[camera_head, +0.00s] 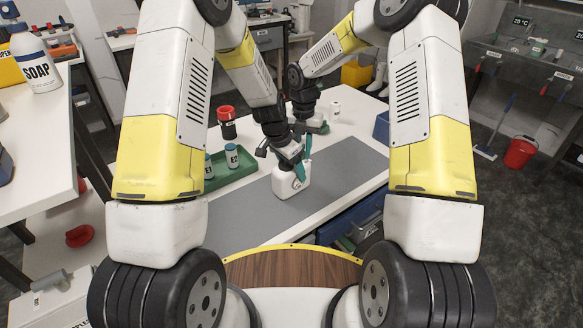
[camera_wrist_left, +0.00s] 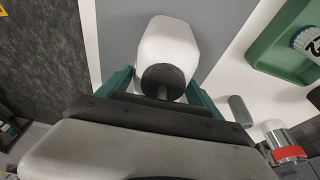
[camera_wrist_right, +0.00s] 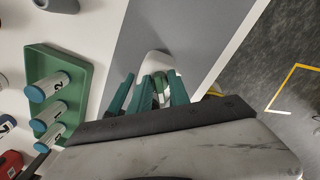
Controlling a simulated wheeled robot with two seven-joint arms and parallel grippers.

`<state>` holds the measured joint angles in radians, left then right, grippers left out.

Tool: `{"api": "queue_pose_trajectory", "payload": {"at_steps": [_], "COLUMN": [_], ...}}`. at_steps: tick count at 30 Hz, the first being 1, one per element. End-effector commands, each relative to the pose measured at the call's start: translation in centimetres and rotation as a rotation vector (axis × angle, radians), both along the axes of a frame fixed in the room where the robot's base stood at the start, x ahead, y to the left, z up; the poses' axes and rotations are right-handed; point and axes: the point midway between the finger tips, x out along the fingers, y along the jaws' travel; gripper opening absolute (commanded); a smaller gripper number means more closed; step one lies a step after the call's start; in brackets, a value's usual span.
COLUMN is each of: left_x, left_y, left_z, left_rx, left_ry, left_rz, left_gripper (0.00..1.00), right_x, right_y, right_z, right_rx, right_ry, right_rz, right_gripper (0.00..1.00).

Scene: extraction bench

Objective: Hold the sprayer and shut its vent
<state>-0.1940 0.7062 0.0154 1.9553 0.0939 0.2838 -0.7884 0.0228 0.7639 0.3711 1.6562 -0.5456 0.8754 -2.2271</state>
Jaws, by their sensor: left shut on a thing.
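The sprayer (camera_head: 291,183) is a white bottle standing on the grey mat. In the left wrist view its white body (camera_wrist_left: 166,40) and a dark round cap (camera_wrist_left: 162,82) show between the teal fingers. My left gripper (camera_head: 290,168) is shut on the sprayer from above. My right gripper (camera_head: 307,148) is just behind the sprayer's top, its fingers pointing down. In the right wrist view its fingers (camera_wrist_right: 160,82) stand partly apart above the white bottle, with green parts between them. The vent cannot be made out clearly; the fingers cover the top.
A green tray (camera_head: 238,179) with several blue-capped vials stands left of the sprayer. A red-capped dark jar (camera_head: 228,124) is behind the tray, and a small white bottle (camera_head: 335,111) stands at the back. The front of the grey mat (camera_head: 250,225) is clear.

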Motion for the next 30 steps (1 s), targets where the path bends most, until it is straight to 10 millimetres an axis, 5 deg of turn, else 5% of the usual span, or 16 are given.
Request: {"api": "queue_pose_trajectory", "payload": {"at_steps": [5,22,30], "left_x": [0.1,0.2,0.1], "left_y": [0.0,0.0,0.0], "left_z": [0.0,0.0,0.0], "left_rx": [0.000,-0.001,0.000], "left_ry": [-0.003,-0.004,-0.003], "left_rz": [0.001,0.001,0.001], "left_gripper": [0.17,0.17,0.17], "right_x": [-0.3,-0.2,-0.2], "right_y": [0.2,0.3,0.2], "right_z": [0.2,6.6,7.1], "right_rx": [0.000,0.002,0.002], "right_ry": [0.005,0.004,0.004], "right_rz": [0.003,0.002,0.001], "right_gripper": [0.24,0.24,0.24]}}
